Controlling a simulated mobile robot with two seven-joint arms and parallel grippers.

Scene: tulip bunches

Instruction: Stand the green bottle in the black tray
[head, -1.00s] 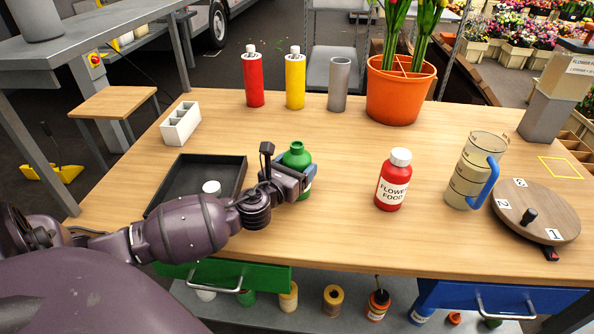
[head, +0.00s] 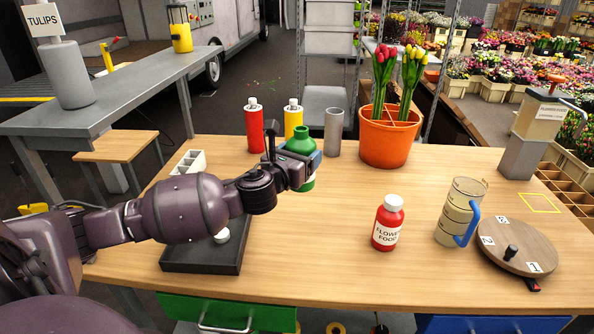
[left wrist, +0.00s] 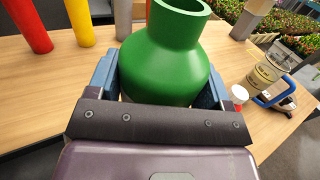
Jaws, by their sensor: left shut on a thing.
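The green bottle (head: 300,141) is upright in my left gripper (head: 305,166), which is shut on it. In the left wrist view the green bottle (left wrist: 166,62) fills the space between the blue-grey fingers. It appears raised above the table, behind and to the right of the black tray. The black tray (head: 232,268) lies at the table's front left, partly hidden under my left arm. A white-capped thing (head: 222,236) stands in the tray, mostly hidden by the arm. My right gripper is not in view.
A red bottle (head: 255,128), yellow bottle (head: 293,118) and grey cylinder (head: 333,132) stand at the back. A white divided holder (head: 189,162) is behind my arm. A flower food bottle (head: 387,224), jug (head: 459,212) and round turntable (head: 520,248) are at right.

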